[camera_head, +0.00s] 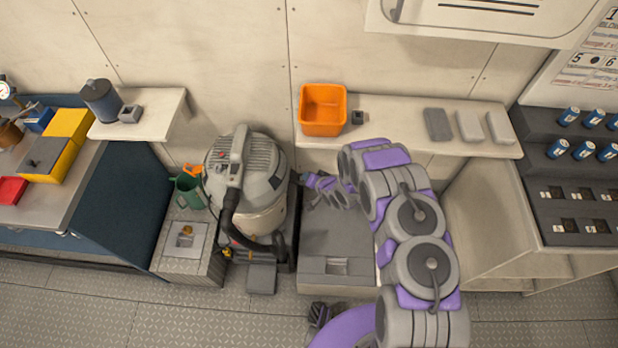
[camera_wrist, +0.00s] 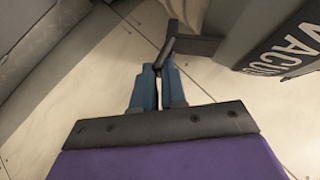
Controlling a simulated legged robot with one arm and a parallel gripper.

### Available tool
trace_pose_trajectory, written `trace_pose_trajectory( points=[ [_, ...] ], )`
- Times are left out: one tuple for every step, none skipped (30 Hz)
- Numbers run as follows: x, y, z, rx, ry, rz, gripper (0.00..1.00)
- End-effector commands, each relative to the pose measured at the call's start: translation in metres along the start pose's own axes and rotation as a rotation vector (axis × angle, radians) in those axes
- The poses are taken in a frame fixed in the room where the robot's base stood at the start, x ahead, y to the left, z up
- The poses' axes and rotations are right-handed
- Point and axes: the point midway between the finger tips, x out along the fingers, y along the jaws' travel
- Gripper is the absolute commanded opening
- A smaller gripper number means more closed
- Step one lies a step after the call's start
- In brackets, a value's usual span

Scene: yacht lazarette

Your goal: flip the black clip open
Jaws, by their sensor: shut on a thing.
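The grey canister vacuum (camera_head: 265,185) stands left of my arm in the head view. In the wrist view its dark side (camera_wrist: 265,40) with the lettering "VACUUM" fills the upper right. A black clip (camera_wrist: 168,46) sticks out from that side, and its lower end meets my fingertips. My gripper (camera_wrist: 158,70) has its blue fingers close together, shut on the clip's end. In the head view my gripper (camera_head: 309,180) is at the vacuum's right side; the clip cannot be made out there.
A shelf (camera_head: 400,145) above my arm carries an orange bin (camera_head: 323,110) and several grey blocks. A grey case (camera_head: 337,270) lies below my gripper. A green jug (camera_head: 189,192) stands left of the vacuum. The floor (camera_head: 90,300) at the front left is clear.

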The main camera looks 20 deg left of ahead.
Motion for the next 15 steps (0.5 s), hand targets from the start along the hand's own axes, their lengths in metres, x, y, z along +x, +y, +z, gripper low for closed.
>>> trace_pose_trajectory(
  points=[
    [-0.0011, -0.0005, -0.0010, -0.006, 0.000, 0.010, 0.00],
    [-0.0014, -0.0008, -0.0013, -0.010, 0.000, 0.015, 0.00],
    [-0.0019, -0.0011, -0.0018, -0.017, 0.000, 0.023, 0.00],
    [-0.0021, -0.0015, -0.0020, -0.022, 0.000, 0.028, 0.00],
    [-0.0025, -0.0018, -0.0024, -0.026, 0.000, 0.034, 0.00],
    [-0.0030, -0.0020, -0.0030, -0.032, 0.000, 0.042, 0.00],
    [-0.0034, -0.0022, -0.0034, -0.037, 0.000, 0.048, 0.00],
    [-0.0037, -0.0026, -0.0039, -0.043, 0.000, 0.054, 0.00],
    [-0.0042, -0.0033, -0.0045, -0.049, 0.001, 0.061, 0.00],
    [-0.0045, -0.0037, -0.0050, -0.054, 0.001, 0.068, 0.00],
    [-0.0048, -0.0044, -0.0054, -0.060, 0.002, 0.073, 0.00],
    [-0.0052, -0.0054, -0.0059, -0.068, 0.002, 0.081, 0.00],
    [-0.0055, -0.0059, -0.0066, -0.073, 0.003, 0.087, 0.00],
    [-0.0059, -0.0064, -0.0071, -0.079, 0.004, 0.094, 0.00],
    [-0.0063, -0.0071, -0.0077, -0.087, 0.004, 0.103, 0.00]
  ],
)
